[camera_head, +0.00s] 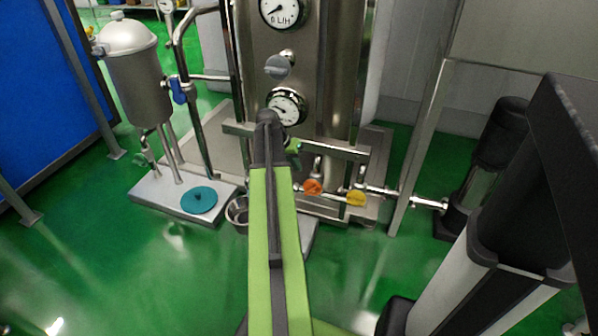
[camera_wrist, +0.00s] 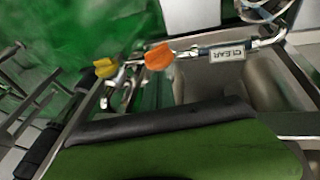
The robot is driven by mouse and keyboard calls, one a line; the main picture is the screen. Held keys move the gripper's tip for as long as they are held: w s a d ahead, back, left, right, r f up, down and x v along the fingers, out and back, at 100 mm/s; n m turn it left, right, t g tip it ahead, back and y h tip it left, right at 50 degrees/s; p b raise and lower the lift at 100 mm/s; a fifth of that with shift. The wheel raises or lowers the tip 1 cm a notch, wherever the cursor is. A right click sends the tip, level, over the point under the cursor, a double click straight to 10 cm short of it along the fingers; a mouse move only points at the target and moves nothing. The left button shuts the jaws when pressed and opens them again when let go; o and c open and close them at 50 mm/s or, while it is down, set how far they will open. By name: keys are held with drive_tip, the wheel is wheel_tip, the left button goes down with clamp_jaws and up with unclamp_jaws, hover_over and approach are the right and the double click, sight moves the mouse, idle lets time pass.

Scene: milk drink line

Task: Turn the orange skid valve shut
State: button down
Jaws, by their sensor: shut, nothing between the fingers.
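The orange skid valve (camera_head: 313,187) sits on the low pipework at the front of the steel skid, right of my arm in the head view. Its orange handle also shows in the wrist view (camera_wrist: 159,57), upper middle, on a pipe with a tag reading CLEAR (camera_wrist: 227,52). My green and black arm reaches up the middle of the head view, its dark end in front of the lower gauge. My gripper's fingers do not show in either view. Nothing is seen touching the orange handle.
A yellow valve handle (camera_head: 356,198) is just right of the orange one. Steel frame bars (camera_head: 335,151) run above both valves. A steel vessel (camera_head: 139,75) and a teal disc (camera_head: 199,200) stand left. A dark pump or motor (camera_head: 490,150) is right. Green floor lies open at left.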

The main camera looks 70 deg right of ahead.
drive_tip(key=b, duration=0.7)
approach(312, 189)
wheel_tip(312, 189, down, 2)
drive_tip(key=d, duration=0.1)
drive_tip(key=b+x, duration=0.1)
drive_tip(key=x, duration=0.1)
drive_tip(key=shift+s+f+b, duration=0.3)
drive_tip(key=shift+s+b, duration=0.05)
drive_tip(key=shift+b, duration=0.05)
drive_tip(key=shift+s+f, duration=0.25)
drive_tip(key=shift+s, duration=0.2)
drive_tip(key=shift+r, duration=0.1)
drive_tip(key=shift+w+a, duration=0.1)
drive_tip(key=shift+w, duration=0.1)
drive_tip(key=shift+s+t, duration=0.1)
drive_tip(key=shift+t, duration=0.2)
